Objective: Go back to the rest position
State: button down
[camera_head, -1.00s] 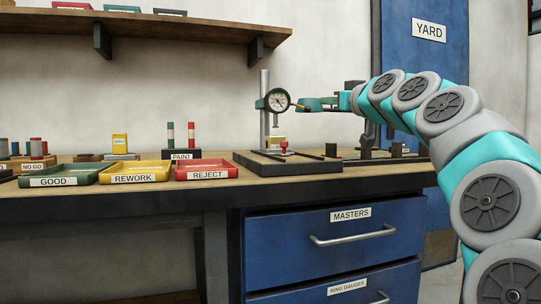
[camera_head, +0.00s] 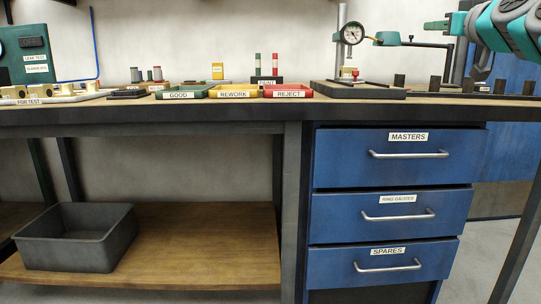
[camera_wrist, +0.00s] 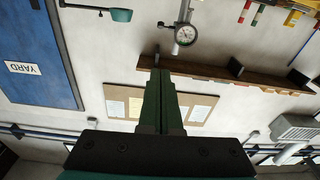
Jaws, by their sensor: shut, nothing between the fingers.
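My gripper (camera_head: 437,26) is at the upper right of the head view, raised above the bench and pointing left. In the wrist view its two green fingers (camera_wrist: 160,98) lie together, with nothing seen between them. It is apart from the dial gauge (camera_head: 353,33) and its stand, which are to its left. The gauge also shows at the top of the wrist view (camera_wrist: 185,34). A teal lamp head (camera_head: 388,38) on a thin arm is between the gauge and my gripper in the head view.
Green (camera_head: 180,96), yellow (camera_head: 233,95) and red (camera_head: 288,95) trays line the bench front. A black gauge base (camera_head: 358,91) is right of them. Several dark posts stand at the bench's right. Blue drawers (camera_head: 400,158) are closed below. A grey bin (camera_head: 75,240) is on the lower shelf.

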jog(key=s+a+f+n+g+y, duration=0.1)
jog(key=s+a+f+g+y, duration=0.2)
jog(key=a+f, duration=0.85)
jog(key=s+a+f+n+g, duration=0.15)
jog(key=a+f+g, duration=0.5)
jog(key=f, duration=0.75)
jog(key=s+a+f+g, duration=0.2)
jog(key=s+a+f, duration=0.4)
jog(key=f, duration=0.4)
jog(key=s+d+f+m+g+h, duration=0.2)
jog(key=s+f+g, duration=0.3)
jog(key=s+f, duration=0.9)
jog(key=s+d+f+m+g+h, duration=0.25)
jog(key=s+f+g, duration=0.45)
jog(key=s, duration=1.1)
notch_tip(320, 180, up, 10)
jog(key=t+p, duration=0.2)
jog(key=p, duration=1)
jog(key=shift+w+r+n+t+p, duration=0.2)
jog(key=shift+w+n+t+p, duration=0.15)
jog(key=shift+n+p, duration=0.05)
jog(key=shift+y, duration=0.25)
